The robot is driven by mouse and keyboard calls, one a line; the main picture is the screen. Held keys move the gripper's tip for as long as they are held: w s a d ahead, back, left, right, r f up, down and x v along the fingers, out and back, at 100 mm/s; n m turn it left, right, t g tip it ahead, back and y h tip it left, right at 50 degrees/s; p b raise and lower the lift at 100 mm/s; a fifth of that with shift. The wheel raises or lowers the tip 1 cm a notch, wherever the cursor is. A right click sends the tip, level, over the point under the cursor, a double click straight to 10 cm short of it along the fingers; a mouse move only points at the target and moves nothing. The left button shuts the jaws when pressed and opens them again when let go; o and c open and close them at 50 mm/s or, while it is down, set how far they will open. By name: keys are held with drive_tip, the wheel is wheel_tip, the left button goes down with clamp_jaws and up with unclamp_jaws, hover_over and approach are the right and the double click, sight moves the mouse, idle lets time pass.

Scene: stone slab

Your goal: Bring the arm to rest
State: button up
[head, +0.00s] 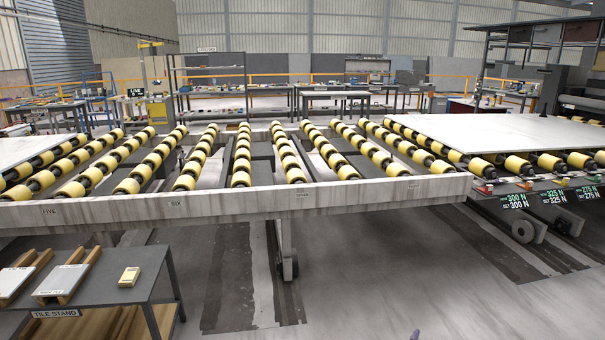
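My gripper and arm cannot be made out in the head view. A small purple tip shows at the bottom edge, right of centre, and I cannot tell what it belongs to. A wide pale stone slab (500,132) lies flat on the yellow rollers at the right. Another pale slab (22,151) lies at the far left, cut off by the picture edge.
A roller table with a long grey front beam (240,204) spans the view. Green force displays (514,200) show at right. Floor (400,270) at lower centre is clear.

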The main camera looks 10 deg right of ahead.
drive_tip(key=s+a+f+n+g+y, duration=0.1)
drive_tip(key=s+a+f+n+y, duration=0.2)
drive_tip(key=a, duration=0.6)
drive_tip(key=s+a+f+n+g+y, duration=0.1)
drive_tip(key=a+f+n+y, duration=0.1)
drive_tip(key=a+f, duration=0.55)
drive_tip(key=s+a+f+n+g+y, duration=0.1)
drive_tip(key=s+a+f+n+y, duration=0.15)
drive_tip(key=a, duration=0.75)
drive_tip(key=s+a+f+n+g+y, duration=0.1)
drive_tip(key=s+a+f+n+g, duration=0.15)
drive_tip(key=s+a, duration=0.4)
drive_tip(key=s+a+f+n+g+y, duration=0.15)
drive_tip(key=s+a+f+g, duration=0.25)
drive_tip(key=s, duration=0.6)
drive_tip(key=s+d+r+n+g+h, duration=0.2)
drive_tip(key=s+g, duration=0.5)
drive_tip(key=s, duration=0.9)
drive_tip(key=shift+s+d+r+n, duration=0.3)
drive_tip(key=shift+d+r+n, duration=0.2)
drive_tip(key=shift+d, duration=0.15)
drive_tip(key=shift+c, duration=0.4)
